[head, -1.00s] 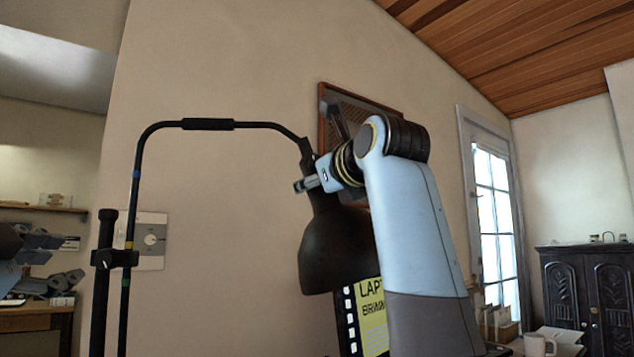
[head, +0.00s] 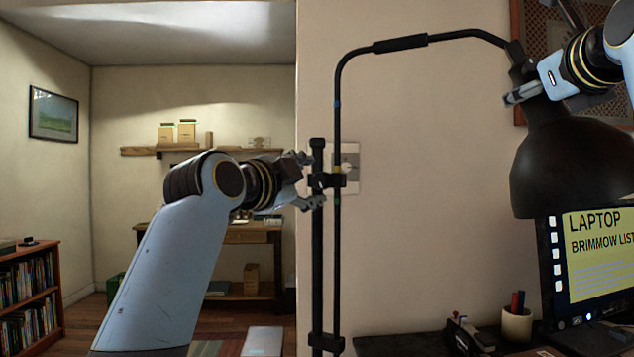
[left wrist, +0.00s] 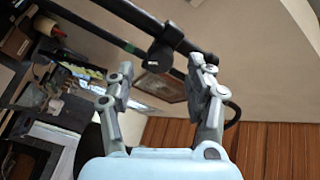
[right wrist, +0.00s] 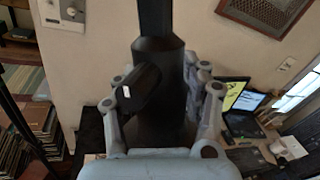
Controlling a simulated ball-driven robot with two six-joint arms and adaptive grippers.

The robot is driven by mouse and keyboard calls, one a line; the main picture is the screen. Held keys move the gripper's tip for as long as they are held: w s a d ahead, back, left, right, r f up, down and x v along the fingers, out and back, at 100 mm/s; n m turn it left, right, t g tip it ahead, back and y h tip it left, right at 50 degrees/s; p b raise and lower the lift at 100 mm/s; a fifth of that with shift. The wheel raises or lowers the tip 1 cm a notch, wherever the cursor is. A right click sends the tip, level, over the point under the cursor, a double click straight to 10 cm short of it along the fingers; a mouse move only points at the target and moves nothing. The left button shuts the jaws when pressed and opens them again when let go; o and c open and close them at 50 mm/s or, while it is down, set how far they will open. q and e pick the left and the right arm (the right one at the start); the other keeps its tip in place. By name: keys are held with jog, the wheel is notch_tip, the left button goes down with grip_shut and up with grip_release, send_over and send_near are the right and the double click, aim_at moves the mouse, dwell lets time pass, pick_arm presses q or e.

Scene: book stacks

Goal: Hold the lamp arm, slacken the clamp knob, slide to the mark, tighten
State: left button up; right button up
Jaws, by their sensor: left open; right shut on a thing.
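The black lamp arm (head: 338,130) is a thin bent rod beside an upright post (head: 318,250). A black clamp (head: 328,181) joins rod and post. A blue band shows high on the rod and a green one below the clamp. My left gripper (head: 312,181) is open, its fingertips at the post near the clamp. In the left wrist view the dark clamp knob (left wrist: 158,58) lies beyond and between the open fingers (left wrist: 160,80). My right gripper (head: 522,93) is shut on the lamp's neck (right wrist: 163,75) above the black shade (head: 570,165); the fingers partly hide it.
A monitor (head: 590,255) stands below the shade, with a pen cup (head: 516,322) on the dark desk. A wall plate with a dial (head: 350,165) is behind the clamp. A lower bracket (head: 327,343) also joins post and rod. A bookshelf (head: 30,290) stands far left.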

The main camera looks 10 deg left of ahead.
aim_at(318, 182)
pick_arm(q)
jog(key=shift+x, duration=1.65)
jog(key=shift+c, duration=0.4)
grip_shut()
